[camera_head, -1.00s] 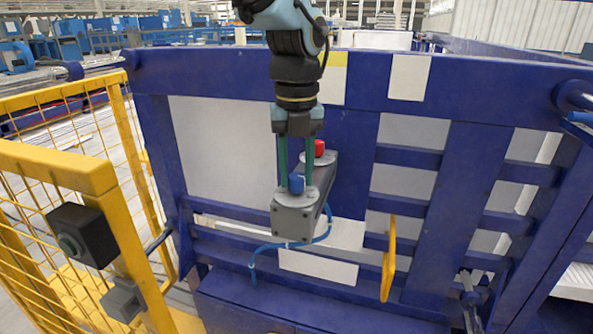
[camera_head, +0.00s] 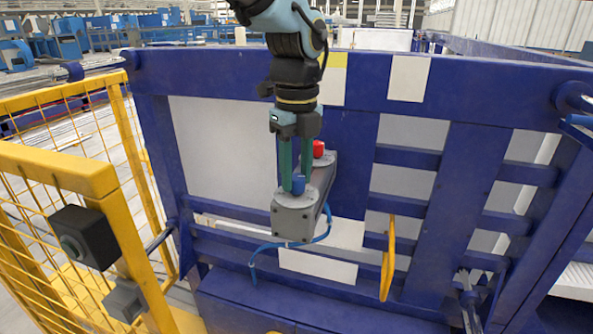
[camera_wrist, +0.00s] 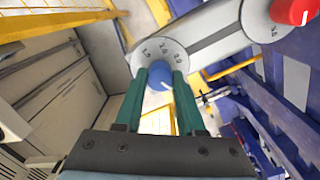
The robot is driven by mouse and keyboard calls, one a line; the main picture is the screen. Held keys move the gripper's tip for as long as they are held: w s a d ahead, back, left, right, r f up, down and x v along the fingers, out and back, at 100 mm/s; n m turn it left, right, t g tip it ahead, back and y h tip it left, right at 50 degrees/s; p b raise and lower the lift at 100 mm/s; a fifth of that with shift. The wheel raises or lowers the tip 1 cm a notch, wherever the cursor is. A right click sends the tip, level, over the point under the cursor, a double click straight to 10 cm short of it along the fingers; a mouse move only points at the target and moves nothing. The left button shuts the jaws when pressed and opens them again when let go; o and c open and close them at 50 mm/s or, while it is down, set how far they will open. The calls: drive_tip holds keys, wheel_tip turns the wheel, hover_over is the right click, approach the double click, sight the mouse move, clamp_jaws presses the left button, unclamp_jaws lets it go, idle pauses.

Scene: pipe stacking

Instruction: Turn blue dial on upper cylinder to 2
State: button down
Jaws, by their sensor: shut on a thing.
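The blue dial (camera_head: 299,184) sits on a round grey plate at the near end of a grey box (camera_head: 294,222) in the head view. It also shows in the wrist view (camera_wrist: 159,78), on a numbered disc (camera_wrist: 161,52). My gripper (camera_head: 294,186) reaches down from above, its two green fingers shut on the blue dial. In the wrist view the fingers (camera_wrist: 160,84) stand on either side of the dial and partly cover the disc's markings, so the dial's setting cannot be read. A red dial (camera_head: 318,149) is at the far end of the box.
A blue metal frame (camera_head: 455,200) with pale panels stands behind the box. A blue cable (camera_head: 290,244) loops below it. A yellow handle (camera_head: 389,258) hangs at the right. A yellow mesh fence (camera_head: 60,170) with black boxes (camera_head: 85,236) is at the left.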

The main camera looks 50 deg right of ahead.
drive_tip(key=n, duration=0.5)
drive_tip(key=shift+n, duration=0.3)
drive_tip(key=n, duration=0.6)
drive_tip(key=n+b, duration=0.1)
drive_tip(key=n, duration=0.5)
drive_tip(key=shift+n, duration=0.3)
drive_tip(key=n, duration=0.5)
drive_tip(key=shift+n, duration=0.3)
drive_tip(key=c, duration=0.5)
unclamp_jaws()
